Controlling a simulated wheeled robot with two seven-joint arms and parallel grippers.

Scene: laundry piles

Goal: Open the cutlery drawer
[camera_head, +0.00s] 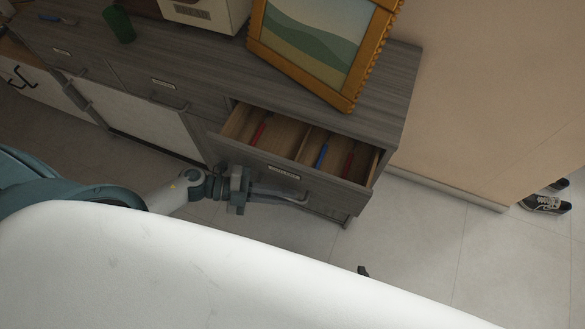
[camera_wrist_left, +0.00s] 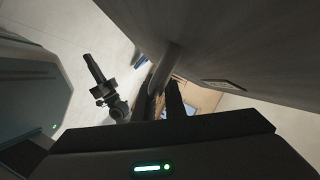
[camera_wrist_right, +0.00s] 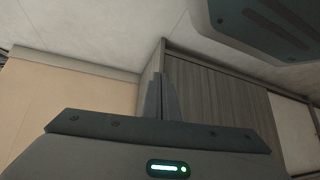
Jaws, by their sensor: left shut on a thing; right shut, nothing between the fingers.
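The cutlery drawer (camera_head: 325,185) stands pulled out at the right end of the grey wooden cabinet, with a small label on its front. Inside, red and blue handled cutlery lies in wooden compartments split by a divider. My left gripper (camera_head: 300,200) is shut on the drawer's bar handle at the front. In the left wrist view the handle (camera_wrist_left: 170,65) runs up from the fingers beside the drawer front (camera_wrist_left: 240,45). My right gripper (camera_wrist_right: 162,95) is shut and empty, away from the drawer; only a small dark tip shows in the head view (camera_head: 363,271).
On the cabinet top (camera_head: 200,60) stand a framed picture (camera_head: 315,45), a green cup (camera_head: 119,24) and a cream appliance (camera_head: 205,14). Other labelled drawers to the left are shut. Shoes (camera_head: 547,203) lie at the far right.

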